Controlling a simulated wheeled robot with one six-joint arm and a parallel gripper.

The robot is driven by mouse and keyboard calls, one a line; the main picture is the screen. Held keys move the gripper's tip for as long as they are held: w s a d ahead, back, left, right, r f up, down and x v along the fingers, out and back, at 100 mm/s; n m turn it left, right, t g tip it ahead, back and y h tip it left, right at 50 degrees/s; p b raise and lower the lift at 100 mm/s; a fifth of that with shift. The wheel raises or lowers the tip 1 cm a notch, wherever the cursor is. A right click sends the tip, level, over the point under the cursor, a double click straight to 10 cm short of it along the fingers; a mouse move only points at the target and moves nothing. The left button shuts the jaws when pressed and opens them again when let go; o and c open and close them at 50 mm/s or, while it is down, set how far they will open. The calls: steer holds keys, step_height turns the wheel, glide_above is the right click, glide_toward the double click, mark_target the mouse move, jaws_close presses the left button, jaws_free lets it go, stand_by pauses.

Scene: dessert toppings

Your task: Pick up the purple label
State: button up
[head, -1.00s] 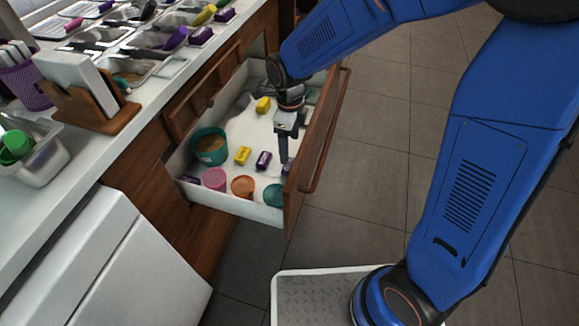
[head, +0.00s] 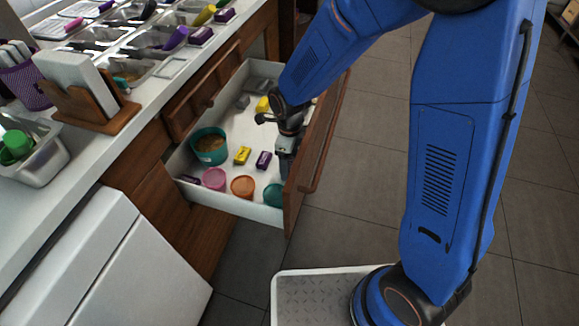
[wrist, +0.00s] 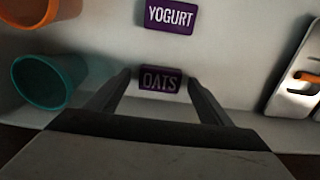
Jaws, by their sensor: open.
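A purple label reading OATS (wrist: 160,84) lies on the drawer floor in the wrist view. My gripper (wrist: 158,76) is open, with one finger on each side of this label and nothing held. Whether the fingers touch it I cannot tell. A second purple label reading YOGURT (wrist: 170,16) lies just beyond it. In the head view one purple label (head: 263,160) shows left of my gripper (head: 284,170), which reaches down inside the drawer near its front panel. The OATS label is hidden there.
The open drawer (head: 240,208) also holds a teal tub (head: 209,146), yellow labels (head: 242,155), and pink (head: 214,179), orange (head: 243,187) and teal (head: 273,195) cups. Its front panel (head: 312,150) stands close to my gripper. Topping trays line the counter.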

steer(key=c, duration=1.1)
